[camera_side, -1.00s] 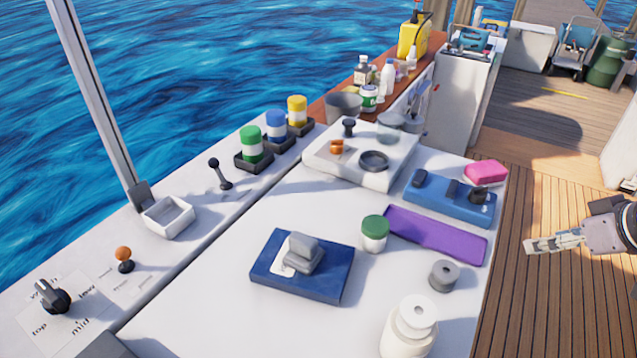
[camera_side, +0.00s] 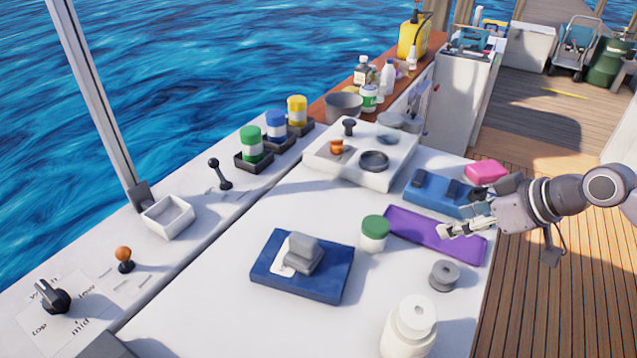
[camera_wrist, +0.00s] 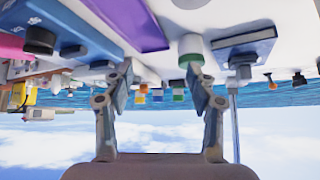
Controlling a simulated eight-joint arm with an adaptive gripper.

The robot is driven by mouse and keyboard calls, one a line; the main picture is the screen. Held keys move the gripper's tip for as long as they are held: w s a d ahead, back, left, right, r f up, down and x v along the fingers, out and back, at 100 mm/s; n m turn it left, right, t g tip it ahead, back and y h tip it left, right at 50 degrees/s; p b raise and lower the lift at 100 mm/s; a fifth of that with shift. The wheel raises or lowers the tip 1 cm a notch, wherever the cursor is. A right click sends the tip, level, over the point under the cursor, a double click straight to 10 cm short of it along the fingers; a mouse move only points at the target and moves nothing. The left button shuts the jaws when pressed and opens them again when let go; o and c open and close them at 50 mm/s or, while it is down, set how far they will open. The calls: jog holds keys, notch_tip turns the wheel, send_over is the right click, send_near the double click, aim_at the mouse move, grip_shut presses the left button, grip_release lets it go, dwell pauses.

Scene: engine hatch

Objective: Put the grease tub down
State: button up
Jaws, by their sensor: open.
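The grease tub, which I take to be the white tub with a green lid (camera_side: 374,234), stands upright on the white worktop (camera_side: 215,300), left of a purple mat (camera_side: 410,229). My gripper (camera_side: 447,231) is open and empty. It shows over the purple mat, right of the tub and apart from it. In the wrist view, which looks upside down, the tub (camera_wrist: 190,45) shows beyond my open fingers (camera_wrist: 160,80), near the right finger's tip. My gripper hides part of the mat and of the blue block with black knobs (camera_side: 428,197).
A blue plate with a grey handle (camera_side: 325,275) lies left of the tub. A grey spool (camera_side: 444,276) and a white bottle (camera_side: 410,330) stand in front. A pink block (camera_side: 487,172) and a white raised panel (camera_side: 345,165) are behind. Worktop around the tub is partly bare.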

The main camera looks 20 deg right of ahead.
aim_at(385, 229)
jog(key=shift+w+a+f+n+y, duration=0.3)
jog(key=shift+w+a+f+n, duration=0.1)
jog(key=shift+w+a+f, duration=1.35)
jog(key=shift+w+a+f+n+y, duration=0.35)
jog(key=shift+w+a+f, duration=0.95)
jog(key=shift+a, duration=0.85)
jog(key=shift+w+a+f+n+y, duration=0.25)
jog(key=shift+w+a+f+n, duration=0.2)
jog(key=shift+w+a+f, duration=1.3)
jog(key=shift+s+a+r, duration=0.2)
jog(key=shift+s+r, duration=0.05)
jog(key=shift+s, duration=0.05)
jog(key=c, duration=1.1)
jog(key=shift+o, duration=0.2)
jog(key=shift+r, duration=0.15)
